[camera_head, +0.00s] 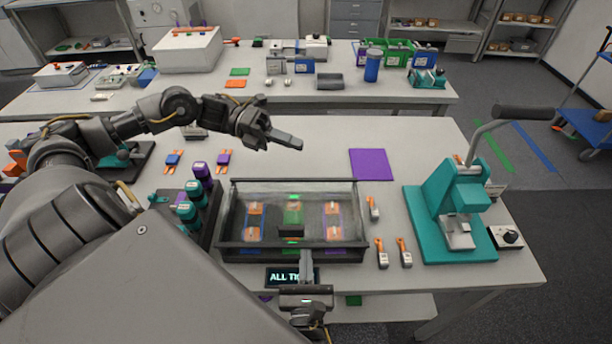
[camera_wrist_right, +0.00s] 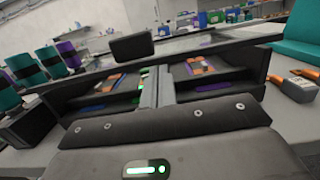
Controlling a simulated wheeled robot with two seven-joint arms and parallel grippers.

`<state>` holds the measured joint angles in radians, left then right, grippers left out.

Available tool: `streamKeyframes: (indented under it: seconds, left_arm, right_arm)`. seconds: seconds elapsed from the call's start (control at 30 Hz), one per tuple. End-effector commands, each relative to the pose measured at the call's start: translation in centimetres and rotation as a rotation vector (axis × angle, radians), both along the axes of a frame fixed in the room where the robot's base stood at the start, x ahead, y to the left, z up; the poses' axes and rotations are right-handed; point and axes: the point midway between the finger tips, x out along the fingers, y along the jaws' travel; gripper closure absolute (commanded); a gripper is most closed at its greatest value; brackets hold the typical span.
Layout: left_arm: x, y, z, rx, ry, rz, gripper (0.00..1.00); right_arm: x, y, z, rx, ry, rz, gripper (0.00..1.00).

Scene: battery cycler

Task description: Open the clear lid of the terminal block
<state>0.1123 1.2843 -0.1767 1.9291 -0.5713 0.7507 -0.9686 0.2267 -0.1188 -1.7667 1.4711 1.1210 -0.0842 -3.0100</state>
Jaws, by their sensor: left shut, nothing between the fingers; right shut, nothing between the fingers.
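The terminal block (camera_head: 226,252) is a dark box on the near bench, with orange, purple, blue and green parts inside. Its clear lid (camera_head: 265,222) spans the box, with a dark handle block (camera_head: 291,230) near the front middle. The lid looks down over the box, but I cannot tell whether it is slightly raised. The handle also shows in the right wrist view (camera_wrist_right: 132,46). My right gripper (camera_head: 307,258) is shut and empty at the box's front edge, just below the handle; contact is unclear. My left gripper (camera_head: 298,144) is shut and empty above the table behind the box.
A teal press (camera_head: 455,205) stands at right, with orange-and-white pieces (camera_head: 382,255) between it and the box. Teal and purple cylinders (camera_head: 188,212) stand at left. A purple mat (camera_head: 371,164) lies behind. A display (camera_head: 283,277) is partly hidden by my right gripper.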

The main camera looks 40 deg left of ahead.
Motion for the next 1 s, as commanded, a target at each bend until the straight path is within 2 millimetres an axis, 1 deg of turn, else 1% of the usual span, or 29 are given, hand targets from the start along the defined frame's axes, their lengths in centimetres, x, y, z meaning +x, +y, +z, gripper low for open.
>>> streamKeyframes:
  seconds: [0.03, 0.2, 0.23, 0.27, 0.53, 0.63, 0.77, 1.0]
  left_arm:
    - [0.0, 0.0, 0.0, 0.000, 0.000, 0.000, 0.92]
    - [0.0, 0.0, 0.0, 0.000, 0.000, 0.000, 0.69]
    - [0.0, 0.0, 0.0, 0.000, 0.000, 0.000, 0.65]
    - [0.0, 0.0, 0.0, 0.000, 0.000, 0.000, 0.64]
    - [0.0, 0.1, 0.0, 0.000, 0.000, 0.000, 0.64]
    - [-0.2, 0.5, 0.0, 0.001, 0.002, 0.001, 0.64]
    - [-0.6, 2.0, 0.2, 0.004, 0.005, 0.002, 0.64]
    - [-1.5, 5.1, 0.6, 0.002, 0.006, 0.002, 0.64]
  right_arm:
    - [0.0, 0.0, 0.1, 0.001, 0.000, 0.000, 1.00]
    - [0.0, 0.0, 0.1, 0.001, 0.000, 0.000, 1.00]
    - [0.0, 0.0, 0.1, 0.002, -0.001, 0.000, 1.00]
    - [0.0, 0.0, 0.1, 0.002, -0.001, 0.000, 1.00]
    - [0.0, 0.0, 0.1, 0.002, -0.001, 0.000, 1.00]
    - [0.0, 0.0, 0.1, 0.002, -0.001, 0.000, 1.00]
    - [0.0, 0.0, 0.1, 0.002, -0.001, 0.000, 1.00]
    - [0.0, 0.0, 0.1, 0.002, -0.001, 0.001, 1.00]
